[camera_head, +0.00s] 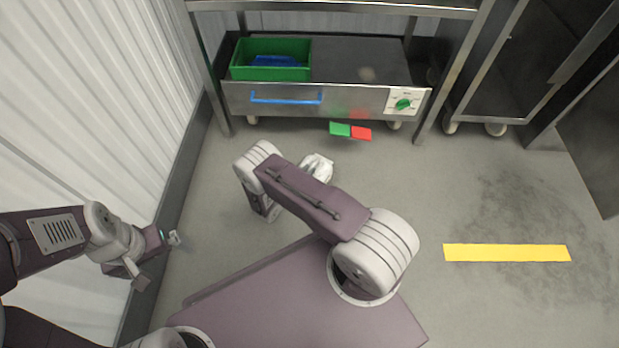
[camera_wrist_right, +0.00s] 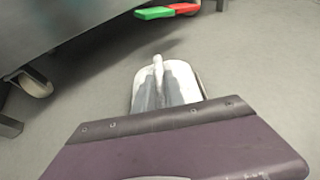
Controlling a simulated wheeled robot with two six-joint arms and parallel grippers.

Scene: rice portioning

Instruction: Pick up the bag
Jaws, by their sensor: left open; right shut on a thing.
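The white bag (camera_head: 316,166) shows in the head view beside my right forearm, in front of the steel cart; part of it is hidden by my arm. In the right wrist view the bag (camera_wrist_right: 190,82) has a narrow gathered top. My right gripper (camera_wrist_right: 160,85) has its grey fingers shut on the bag. Whether the bag touches the floor is hard to tell. My left gripper (camera_head: 157,261) is open and empty, at the left near the white wall.
A steel cart (camera_head: 360,60) with a green bin (camera_head: 240,72) and a blue handle (camera_head: 286,98) stands at the back. A green and red piece (camera_head: 350,131) is at its front edge. A yellow strip (camera_head: 507,253) lies on open floor at right.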

